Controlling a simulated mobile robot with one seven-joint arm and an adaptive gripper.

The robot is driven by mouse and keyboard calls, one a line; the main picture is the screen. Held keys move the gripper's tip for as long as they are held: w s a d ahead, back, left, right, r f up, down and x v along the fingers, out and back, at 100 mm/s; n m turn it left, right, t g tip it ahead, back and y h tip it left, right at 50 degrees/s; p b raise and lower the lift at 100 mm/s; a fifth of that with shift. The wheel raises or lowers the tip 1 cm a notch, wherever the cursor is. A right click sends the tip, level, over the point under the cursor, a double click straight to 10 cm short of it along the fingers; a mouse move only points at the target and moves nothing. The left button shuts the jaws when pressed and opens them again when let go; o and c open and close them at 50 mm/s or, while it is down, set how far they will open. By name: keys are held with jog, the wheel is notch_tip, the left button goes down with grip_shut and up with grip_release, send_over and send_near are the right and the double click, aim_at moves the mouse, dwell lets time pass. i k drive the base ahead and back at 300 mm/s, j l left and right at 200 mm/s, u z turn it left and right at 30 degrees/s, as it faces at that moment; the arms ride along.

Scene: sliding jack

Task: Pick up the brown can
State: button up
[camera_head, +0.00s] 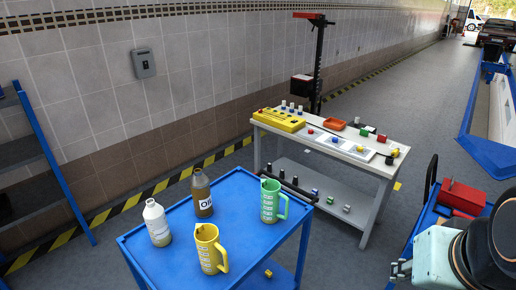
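The brown can (203,197) stands upright near the back corner of the blue table (240,190). It has a white label with dark letters and a dark neck. A white bottle (157,224) stands to its left and a yellow jug (208,250) in front of it. A green jug (270,203) stands to its right. My gripper (398,269) is at the lower right, well apart from the can and off the blue table. Its fingers are small and partly hidden by my arm, so I cannot tell whether they are open.
A workbench (375,163) with a yellow case (279,120) and small parts stands behind the blue table. A blue cart (425,222) with a red toolbox (461,196) is near my arm. A blue shelf (55,165) stands at left. Grey floor lies between table and cart.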

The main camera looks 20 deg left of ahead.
aim_at(201, 189)
jog(key=i+u, duration=0.1)
jog(key=u, duration=0.35)
jog(key=i+u, duration=0.1)
jog(key=u, duration=0.3)
jog(key=i+u, duration=0.1)
jog(key=u, duration=0.35)
